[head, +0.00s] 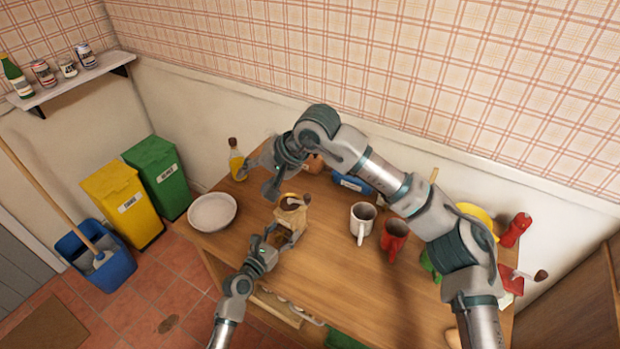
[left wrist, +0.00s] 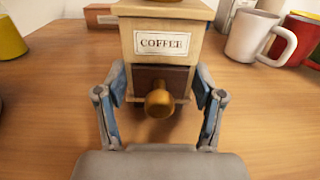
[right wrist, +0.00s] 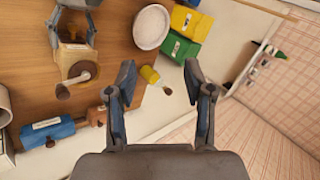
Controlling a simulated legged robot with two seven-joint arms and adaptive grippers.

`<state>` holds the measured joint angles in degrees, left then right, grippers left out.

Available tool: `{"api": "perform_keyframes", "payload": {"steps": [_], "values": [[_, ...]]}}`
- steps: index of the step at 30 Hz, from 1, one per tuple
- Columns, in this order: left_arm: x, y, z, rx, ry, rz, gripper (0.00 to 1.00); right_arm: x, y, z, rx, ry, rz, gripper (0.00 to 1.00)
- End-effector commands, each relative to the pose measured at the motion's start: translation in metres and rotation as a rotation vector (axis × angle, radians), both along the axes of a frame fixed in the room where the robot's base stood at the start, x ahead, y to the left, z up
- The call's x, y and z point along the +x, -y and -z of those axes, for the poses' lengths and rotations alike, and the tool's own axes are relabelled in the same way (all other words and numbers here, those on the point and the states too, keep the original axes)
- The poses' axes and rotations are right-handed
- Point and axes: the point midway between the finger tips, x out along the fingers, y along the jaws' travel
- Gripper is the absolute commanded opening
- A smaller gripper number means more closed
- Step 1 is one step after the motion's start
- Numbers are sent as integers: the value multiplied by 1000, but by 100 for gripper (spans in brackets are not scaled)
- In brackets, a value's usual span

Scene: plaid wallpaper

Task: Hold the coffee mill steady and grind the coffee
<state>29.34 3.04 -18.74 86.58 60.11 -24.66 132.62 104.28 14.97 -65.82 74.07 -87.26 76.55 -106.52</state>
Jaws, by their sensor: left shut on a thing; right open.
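The coffee mill (head: 291,219) is a light wooden box with a metal top and a crank with a dark knob (head: 306,199). It stands upright on the table. In the left wrist view its COFFEE label and drawer with a round knob (left wrist: 159,103) face me. My left gripper (left wrist: 160,95) is shut on the mill's lower sides, around the drawer. My right gripper (head: 262,182) is open and empty above the table, left of and above the mill in the head view. The right wrist view shows the mill (right wrist: 72,62) off to the left of the open fingers (right wrist: 163,95).
A white plate (head: 212,212) and an oil bottle (head: 236,160) stand left of the mill. A white mug (head: 361,222) and a red mug (head: 394,240) stand to the right. A blue object (head: 352,184) lies behind. Table front is fairly clear.

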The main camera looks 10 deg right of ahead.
Motion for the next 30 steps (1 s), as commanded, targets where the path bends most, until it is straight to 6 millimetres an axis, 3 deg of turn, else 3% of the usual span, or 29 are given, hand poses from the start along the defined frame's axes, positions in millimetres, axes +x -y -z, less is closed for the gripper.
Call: {"api": "perform_keyframes", "payload": {"steps": [3,6,10,16,30], "values": [[0,0,0,-1,1,-1,12,11,51,25,-322,115,-65,53],[0,0,0,-1,1,-1,12,16,85,33,-516,156,-99,53],[0,0,0,-1,1,-1,12,19,111,36,-657,170,-123,53],[0,0,0,-1,1,0,12,25,118,53,-697,170,-130,53],[0,0,0,-1,1,0,12,58,116,132,-692,170,-128,53]]}}
